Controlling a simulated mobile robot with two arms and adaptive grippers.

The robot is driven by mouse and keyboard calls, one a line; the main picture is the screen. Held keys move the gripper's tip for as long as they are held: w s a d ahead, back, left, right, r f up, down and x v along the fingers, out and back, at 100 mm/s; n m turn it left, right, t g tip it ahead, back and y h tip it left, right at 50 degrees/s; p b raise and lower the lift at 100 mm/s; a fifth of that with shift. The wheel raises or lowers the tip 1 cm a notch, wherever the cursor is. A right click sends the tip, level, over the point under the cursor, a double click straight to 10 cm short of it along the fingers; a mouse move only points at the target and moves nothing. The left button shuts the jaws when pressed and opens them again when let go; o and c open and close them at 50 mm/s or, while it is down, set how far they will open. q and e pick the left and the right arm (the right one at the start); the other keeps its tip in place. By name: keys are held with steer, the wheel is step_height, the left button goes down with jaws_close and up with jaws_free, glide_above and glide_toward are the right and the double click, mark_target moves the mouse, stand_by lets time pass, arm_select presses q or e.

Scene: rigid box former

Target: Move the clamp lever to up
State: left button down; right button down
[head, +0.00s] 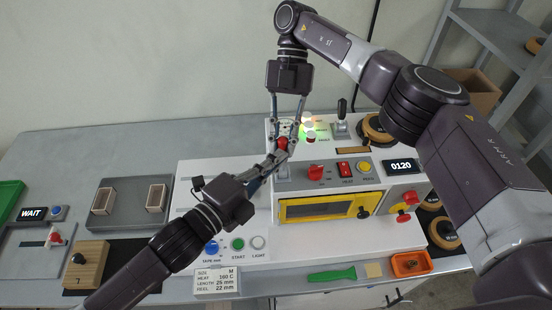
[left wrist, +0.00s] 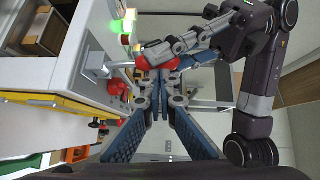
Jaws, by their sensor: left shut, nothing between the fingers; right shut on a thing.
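A red ball knob (head: 283,143), which looks like the clamp lever's, stands above a slotted plate on top of the white machine. It also shows in the left wrist view (left wrist: 157,55), where a thin metal rod seems to run from it toward the panel; the lever's lower part is mostly hidden by the grippers. My right gripper (head: 285,138) comes down from above and is shut on the red knob. My left gripper (head: 280,156) is shut and empty, its fingertips just below and close to the knob; I cannot tell whether they touch it.
A black-knobbed lever (head: 342,107) stands at the machine's back right. Tape rolls (head: 376,130) lie at right. The left bench holds a grey fixture (head: 125,215).

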steer(key=shift+w+r, duration=0.1)
arm_select(q)
steer(key=shift+w+a+r, duration=0.1)
steer(key=shift+w+a, duration=0.15)
steer(key=shift+w, duration=0.5)
arm_select(e)
steer(key=shift+s+a+r, duration=0.1)
steer(key=shift+s+a, duration=0.15)
steer(key=c, duration=2.3)
jaws_free()
steer(key=o, duration=0.5)
steer(key=shift+d, duration=0.15)
arm_select(q)
steer(key=shift+d, duration=0.25)
arm_select(e)
steer(key=shift+w, duration=0.1)
